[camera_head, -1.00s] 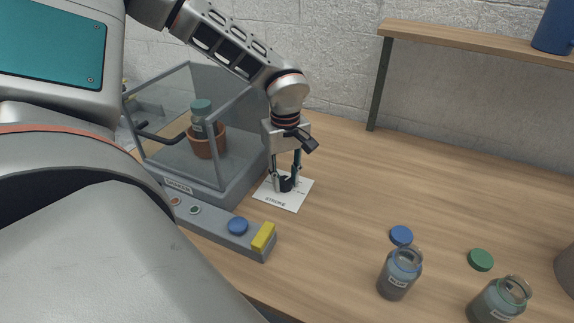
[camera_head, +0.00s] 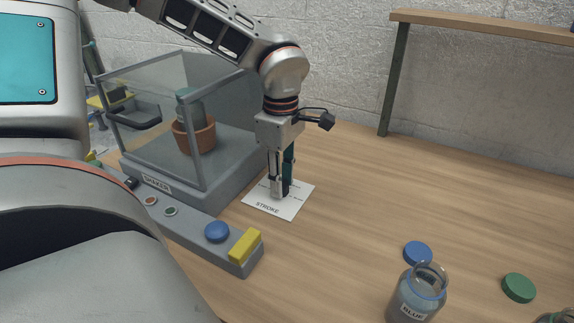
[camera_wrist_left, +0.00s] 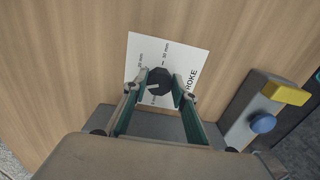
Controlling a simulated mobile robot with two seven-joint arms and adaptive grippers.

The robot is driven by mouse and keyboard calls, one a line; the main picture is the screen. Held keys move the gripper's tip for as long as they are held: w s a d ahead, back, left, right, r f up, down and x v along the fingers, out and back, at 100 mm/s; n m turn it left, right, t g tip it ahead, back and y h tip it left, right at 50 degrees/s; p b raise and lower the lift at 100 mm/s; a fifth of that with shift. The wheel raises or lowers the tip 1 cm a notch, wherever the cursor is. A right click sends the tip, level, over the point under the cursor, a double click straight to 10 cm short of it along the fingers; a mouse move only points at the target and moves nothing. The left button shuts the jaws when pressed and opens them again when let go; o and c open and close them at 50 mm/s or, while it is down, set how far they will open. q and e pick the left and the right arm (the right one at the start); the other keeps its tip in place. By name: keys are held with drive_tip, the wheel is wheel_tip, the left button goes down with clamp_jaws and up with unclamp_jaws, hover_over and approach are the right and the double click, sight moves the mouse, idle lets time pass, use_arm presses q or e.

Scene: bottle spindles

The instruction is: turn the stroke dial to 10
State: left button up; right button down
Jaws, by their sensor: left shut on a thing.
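The stroke dial is a dark round knob (camera_wrist_left: 160,78) on a white card marked STROKE (camera_head: 293,205), which lies on the table right of the shaker. In the left wrist view the card (camera_wrist_left: 142,44) shows several "mm" marks, too small to read surely. A pale pointer line on the knob points toward the lower left of that view. My left gripper (camera_head: 281,192) points down over the card and is shut on the knob; its fingers (camera_wrist_left: 160,84) sit on either side of it. In the head view the fingers mostly hide the knob. My right gripper is not in view.
The shaker (camera_head: 150,186) with clear walls holds a bottle in a terracotta cup (camera_head: 195,138). Its front panel has a blue button (camera_head: 217,231) and a yellow block (camera_head: 245,245). A blue cap (camera_head: 417,252), a jar (camera_head: 416,297) and a green cap (camera_head: 518,288) stand at right.

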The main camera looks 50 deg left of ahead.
use_arm(q)
drive_tip(key=shift+f+n+b, duration=0.1)
drive_tip(key=shift+n+b, duration=0.2)
drive_tip(key=shift+n, duration=0.4)
drive_tip(key=o, duration=1.1)
drive_tip(key=shift+r, duration=0.2)
drive_tip(key=shift+w+r, duration=0.1)
drive_tip(key=shift+r, duration=0.2)
wheel_tip(320, 180, up, 11)
drive_tip(key=shift+r, duration=0.1)
